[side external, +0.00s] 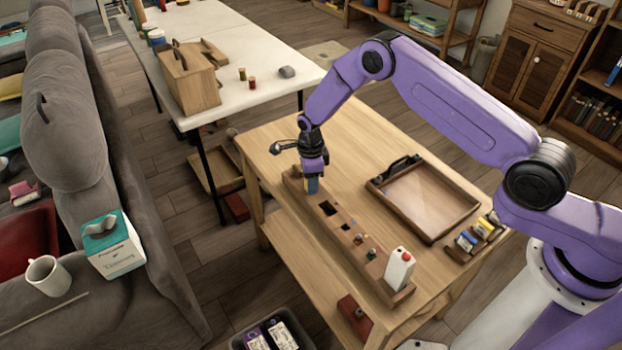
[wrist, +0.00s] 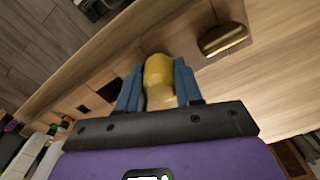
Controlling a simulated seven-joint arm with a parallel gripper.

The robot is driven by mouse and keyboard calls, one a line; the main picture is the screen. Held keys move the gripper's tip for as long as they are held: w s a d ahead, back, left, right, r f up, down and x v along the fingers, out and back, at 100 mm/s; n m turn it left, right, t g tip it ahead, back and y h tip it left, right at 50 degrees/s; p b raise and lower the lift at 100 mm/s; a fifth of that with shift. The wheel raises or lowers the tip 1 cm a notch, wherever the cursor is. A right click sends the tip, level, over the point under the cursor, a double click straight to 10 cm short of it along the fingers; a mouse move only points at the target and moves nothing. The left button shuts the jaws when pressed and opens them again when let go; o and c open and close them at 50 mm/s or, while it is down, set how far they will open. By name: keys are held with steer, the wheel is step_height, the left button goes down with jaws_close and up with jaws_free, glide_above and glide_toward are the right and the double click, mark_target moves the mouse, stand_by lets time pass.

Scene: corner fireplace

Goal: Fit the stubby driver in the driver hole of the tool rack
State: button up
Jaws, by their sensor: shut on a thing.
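The tool rack (side external: 345,238) is a long wooden block with holes along its top, lying along the left side of the wooden table. My gripper (side external: 312,186) is over its far end, pointing down. In the wrist view, my gripper's blue fingers (wrist: 158,86) are shut on a yellow rounded piece, which I take to be the stubby driver (wrist: 158,72). In the side view the fingers hide the driver. Dark square openings of the rack show left of the fingers in the wrist view. Whether the driver's tip touches or enters a hole cannot be seen.
A brass-coloured rounded piece (wrist: 222,38) shows just beyond the fingers. A white bottle with a red top (side external: 399,268) and small items stand at the rack's near end. A wooden tray with a dark handle (side external: 447,230) lies to the right. Bare tabletop lies between.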

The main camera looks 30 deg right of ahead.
steer(key=o, duration=1)
step_height(320, 180, up, 17)
steer(key=s+a+r+n, duration=0.3)
steer(key=s+r+n, duration=0.3)
steer(key=n, duration=0.2)
steer(key=s+d+r+n, duration=0.2)
steer(key=s+d+n, duration=0.2)
steer(key=s+n, duration=0.5)
steer(key=s+d+r+n, duration=0.2)
steer(key=s+d+n, duration=0.2)
steer(key=s+n, duration=0.5)
steer(key=s+d+r+n, duration=0.2)
steer(key=s+d+n, duration=0.2)
steer(key=s+n, duration=0.5)
steer(key=shift+s+d+r, duration=0.1)
steer(key=shift+s+d, duration=0.1)
steer(key=shift+s, duration=1.5)
steer(key=shift+s+d, duration=0.2)
steer(key=shift+s, duration=1.45)
